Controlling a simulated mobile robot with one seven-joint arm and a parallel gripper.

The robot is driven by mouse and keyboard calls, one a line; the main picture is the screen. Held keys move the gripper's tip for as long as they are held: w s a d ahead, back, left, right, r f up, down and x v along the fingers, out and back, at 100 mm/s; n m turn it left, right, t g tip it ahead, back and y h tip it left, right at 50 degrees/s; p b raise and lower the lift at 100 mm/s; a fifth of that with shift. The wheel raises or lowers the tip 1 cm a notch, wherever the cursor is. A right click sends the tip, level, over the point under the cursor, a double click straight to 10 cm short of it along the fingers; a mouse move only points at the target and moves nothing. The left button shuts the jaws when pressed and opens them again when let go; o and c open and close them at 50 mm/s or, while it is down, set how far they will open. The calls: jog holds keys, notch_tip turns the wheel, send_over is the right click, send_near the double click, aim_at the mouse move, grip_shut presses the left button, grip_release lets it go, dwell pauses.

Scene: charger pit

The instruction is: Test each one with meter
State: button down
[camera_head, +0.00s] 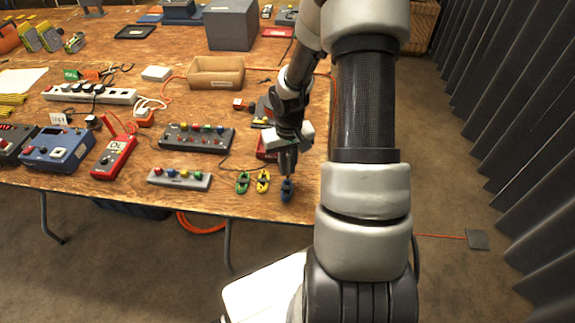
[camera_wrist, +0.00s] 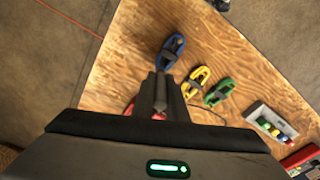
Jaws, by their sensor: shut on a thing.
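A blue looped item with a dark middle (camera_head: 286,190) is at the table's front edge near the right corner. It also shows in the wrist view (camera_wrist: 172,46). My gripper (camera_head: 287,176) points down over it and is shut on its near end; the exact contact is hard to see. A yellow looped item (camera_head: 263,181) and a green looped item (camera_head: 243,182) lie side by side to its left, apart from my gripper. A red handheld meter (camera_head: 113,157) with "OL" on its display lies further left, with red leads at its top.
A grey strip with coloured knobs (camera_head: 180,178) lies left of the green item. A dark box with coloured terminals (camera_head: 197,137) is behind it. A blue instrument (camera_head: 58,149) stands at the left. A cardboard tray (camera_head: 215,72) and a white power strip (camera_head: 90,93) are further back.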

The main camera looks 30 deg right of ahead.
aim_at(288, 155)
jog(key=shift+f+b, duration=0.7)
jog(key=shift+f, duration=0.2)
dwell(0.9)
jog(key=c, duration=1.4)
grip_release()
jog(key=shift+o, duration=0.2)
jog(key=shift+r+p, duration=2.9)
jog(key=shift+r, duration=0.9)
